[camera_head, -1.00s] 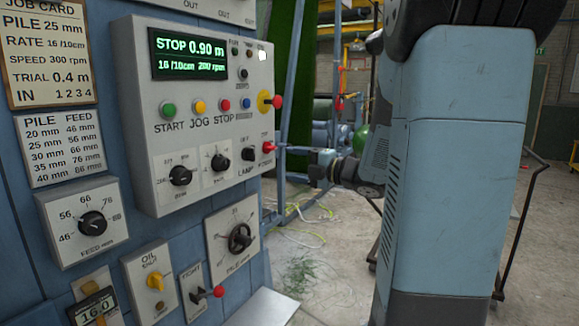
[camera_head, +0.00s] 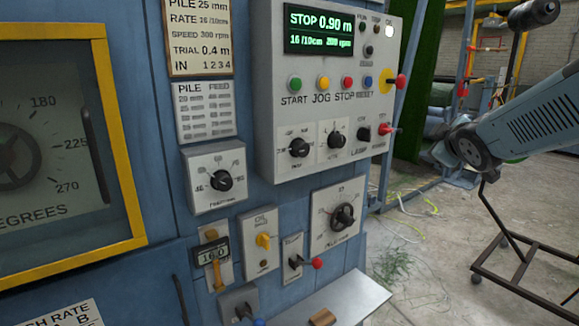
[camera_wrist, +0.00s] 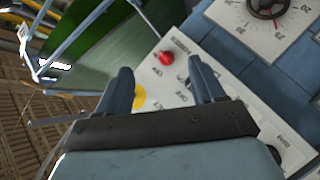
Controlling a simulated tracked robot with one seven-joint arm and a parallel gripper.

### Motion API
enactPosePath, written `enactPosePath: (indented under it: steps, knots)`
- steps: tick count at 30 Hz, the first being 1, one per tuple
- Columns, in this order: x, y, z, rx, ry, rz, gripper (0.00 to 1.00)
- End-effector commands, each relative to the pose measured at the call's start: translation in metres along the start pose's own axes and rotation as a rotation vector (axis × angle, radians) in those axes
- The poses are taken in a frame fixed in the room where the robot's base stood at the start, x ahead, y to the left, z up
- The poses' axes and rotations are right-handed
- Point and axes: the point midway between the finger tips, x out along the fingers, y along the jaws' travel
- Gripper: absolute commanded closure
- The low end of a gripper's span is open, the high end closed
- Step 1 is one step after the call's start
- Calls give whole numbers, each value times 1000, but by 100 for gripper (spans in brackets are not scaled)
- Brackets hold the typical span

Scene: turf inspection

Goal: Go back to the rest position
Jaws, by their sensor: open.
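My gripper (camera_wrist: 162,80) is open in the wrist view, its two dark blue fingers apart with nothing between them. Beyond the fingers is a pale panel with a red knob (camera_wrist: 166,58) and a yellow disc (camera_wrist: 139,97), apart from the fingertips as far as I can tell. In the head view my arm (camera_head: 530,115) reaches in from the right edge; the gripper is not clearly seen there.
The control panel (camera_head: 264,150) carries a lit display (camera_head: 319,32), coloured buttons, and a red-knobbed lever (camera_head: 316,263) below. A metal ledge (camera_head: 345,300) juts out low. A dark trolley frame (camera_head: 525,275) stands right.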

Motion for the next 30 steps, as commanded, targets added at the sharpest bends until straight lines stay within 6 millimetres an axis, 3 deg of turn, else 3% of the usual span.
enactPosePath:
  steps: [5,12,21,25,30]
  knots:
    - [-39,-26,9,237,-165,-70,32]
    - [-103,-82,18,549,-388,-220,32]
    - [-178,-148,16,798,-608,-419,32]
    - [-192,-160,14,831,-647,-456,32]
    - [-195,-162,14,838,-655,-463,32]
